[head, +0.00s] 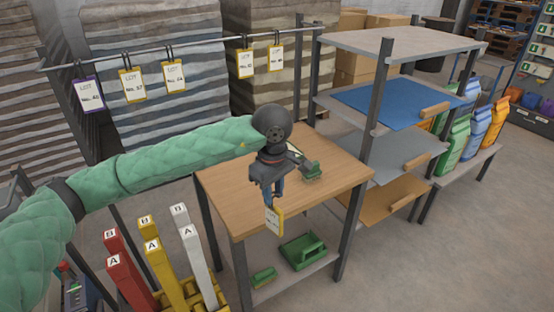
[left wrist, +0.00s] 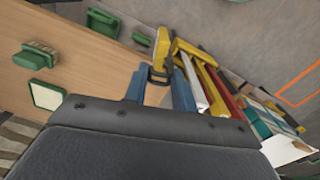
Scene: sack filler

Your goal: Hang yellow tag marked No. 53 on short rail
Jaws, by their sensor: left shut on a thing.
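My left gripper (head: 274,194) is above the front part of the wooden table (head: 228,184). Its blue fingers are shut on a yellow-edged tag (head: 274,222), which hangs below them with its number unreadable. In the left wrist view the tag's yellow part (left wrist: 163,52) shows between and beyond the fingers (left wrist: 160,84). A thin horizontal rail (head: 205,45) at the back carries a purple tag (head: 88,94) and several yellow tags, including one (head: 134,85) that seems to read No. 57 and a right-hand one (head: 276,58). I cannot tell which stretch is the short rail. My right gripper is out of view.
A green brush (head: 312,171) lies on the table; green items (head: 303,251) lie on its lower shelf. Red (head: 128,268), yellow and white posts stand at front left. A shelf unit (head: 383,55) stands right of the table. Striped stacks rise behind the rail.

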